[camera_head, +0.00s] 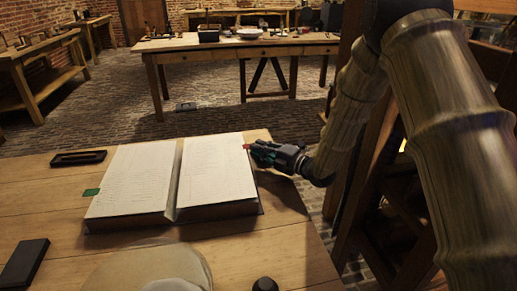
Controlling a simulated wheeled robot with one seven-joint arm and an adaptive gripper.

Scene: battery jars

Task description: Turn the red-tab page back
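A thick open book (174,213) lies on the wooden table (40,205). Its right page (216,172) and left page (132,182) both lie flat. A small red tab (247,147) sticks out at the upper right edge of the right page. A green tab (91,192) sticks out at the left edge. My gripper (254,150) comes in from the right, with its fingertips at or very near the red tab. The fingers are small and dark here, so I cannot tell whether they are shut on the tab.
A dark tray (78,158) lies behind the book at left, and a dark block (23,262) in the left foreground. A pale rounded thing (150,268) and a dark knob (265,284) are in front. Another workbench (240,48) stands farther back.

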